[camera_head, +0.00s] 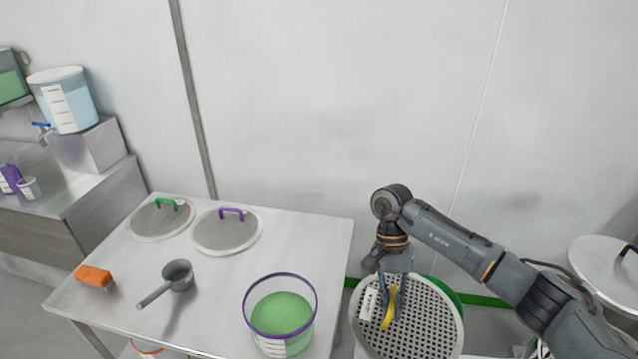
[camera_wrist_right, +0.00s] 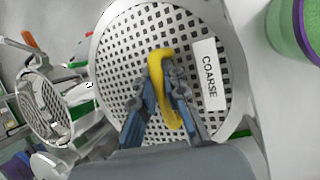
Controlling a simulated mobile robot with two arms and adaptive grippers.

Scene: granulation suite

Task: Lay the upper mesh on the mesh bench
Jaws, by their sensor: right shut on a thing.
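My right gripper (camera_head: 389,298) is shut on the yellow handle (camera_head: 388,318) of a round coarse mesh (camera_head: 430,318), held to the right of the steel bench (camera_head: 225,282). In the right wrist view, the gripper (camera_wrist_right: 163,95) grips the yellow handle (camera_wrist_right: 158,56), and the mesh's white label reads COARSE (camera_wrist_right: 209,75). Two finer round meshes lie at the bench's back: one with a green handle (camera_head: 160,222), one with a purple handle (camera_head: 226,236). I cannot tell whether the held mesh touches anything beneath. My left gripper is not in view.
A clear tub of green granules (camera_head: 282,312) stands at the bench's front right. A grey scoop (camera_head: 176,276) and an orange block (camera_head: 94,276) lie left. The bench's back right is clear. A green rim (camera_head: 454,289) shows behind the held mesh.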

